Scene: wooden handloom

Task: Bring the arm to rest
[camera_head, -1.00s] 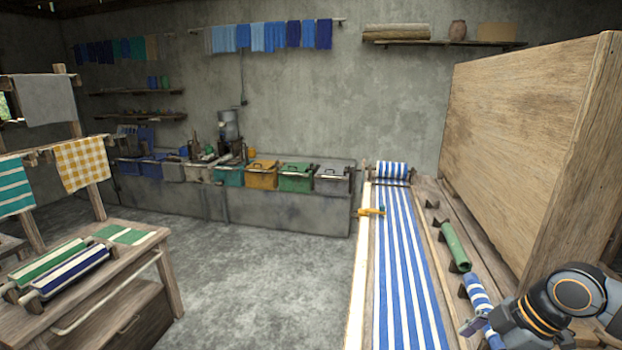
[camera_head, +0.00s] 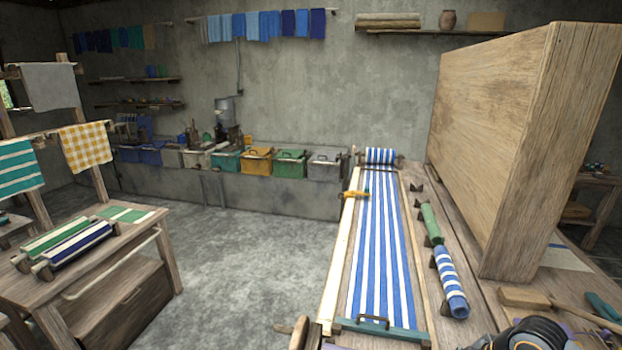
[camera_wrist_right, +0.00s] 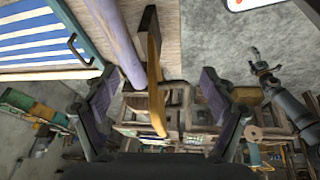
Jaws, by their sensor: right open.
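My right arm (camera_head: 535,333) shows only at the bottom right edge of the head view; its fingertips are not clear there. In the right wrist view my right gripper (camera_wrist_right: 158,78) is open, with its two dark fingers spread. A wooden bar (camera_wrist_right: 154,85) appears in the gap between them, seemingly untouched; its distance is unclear. A purple roller (camera_wrist_right: 118,45) runs beside it. My left gripper is not in view.
The loom carries blue striped cloth (camera_head: 381,245) with a teal bar (camera_head: 382,331) at its near end. A tall wooden panel (camera_head: 500,130) stands at right, with a wooden brush (camera_head: 524,298) by its foot. Open floor (camera_head: 245,265) lies left of the loom.

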